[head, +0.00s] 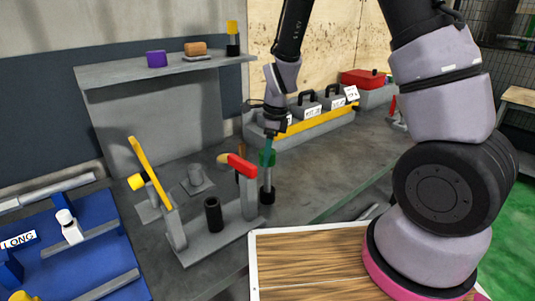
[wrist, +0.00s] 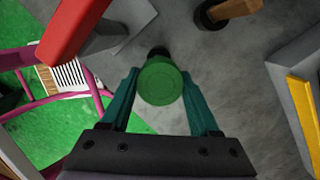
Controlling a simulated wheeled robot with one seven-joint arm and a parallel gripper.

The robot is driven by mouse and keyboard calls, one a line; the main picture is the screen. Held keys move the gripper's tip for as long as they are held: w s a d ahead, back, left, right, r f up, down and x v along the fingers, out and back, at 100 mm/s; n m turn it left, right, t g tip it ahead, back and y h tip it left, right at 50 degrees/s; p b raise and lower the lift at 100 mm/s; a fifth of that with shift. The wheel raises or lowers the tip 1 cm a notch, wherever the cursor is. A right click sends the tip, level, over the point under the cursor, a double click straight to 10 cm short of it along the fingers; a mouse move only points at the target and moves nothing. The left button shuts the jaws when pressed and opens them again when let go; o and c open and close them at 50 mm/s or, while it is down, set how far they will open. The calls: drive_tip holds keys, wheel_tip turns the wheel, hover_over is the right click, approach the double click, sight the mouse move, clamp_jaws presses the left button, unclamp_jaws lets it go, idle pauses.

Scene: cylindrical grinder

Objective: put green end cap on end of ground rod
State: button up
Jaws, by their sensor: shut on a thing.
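The green end cap (head: 267,158) is between the teal fingertips of my gripper (head: 268,148), which point down over the grey bench. In the wrist view the cap's round face (wrist: 160,82) fills the gap between the fingers (wrist: 160,95), and they are shut on it. Directly below the cap in the head view is an upright grey rod (head: 267,178) with a black lower end (head: 267,197). The cap and rod line up; the fingers hide whether the cap is fully seated. In the wrist view a dark end (wrist: 158,52) shows just beyond the cap.
Left of my gripper stands a grey stand with a red-ended bar (head: 242,165), a black cylinder (head: 213,214) and a yellow bar (head: 150,172). A blue tray (head: 85,245) lies at lower left. Labelled blocks (head: 306,108) stand behind. Bare bench (head: 335,165) lies to the right.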

sight(273, 152)
drive_tip(key=shift+f, duration=2.3)
drive_tip(key=o, duration=1.4)
drive_tip(key=shift+r, duration=0.1)
drive_tip(key=r, duration=0.3)
drive_tip(key=d+r, duration=0.1)
drive_tip(key=r, duration=0.6)
drive_tip(key=shift+s+d, duration=0.1)
drive_tip(key=shift+d, duration=0.1)
drive_tip(key=shift+d+r, duration=0.1)
drive_tip(key=shift+r, duration=0.2)
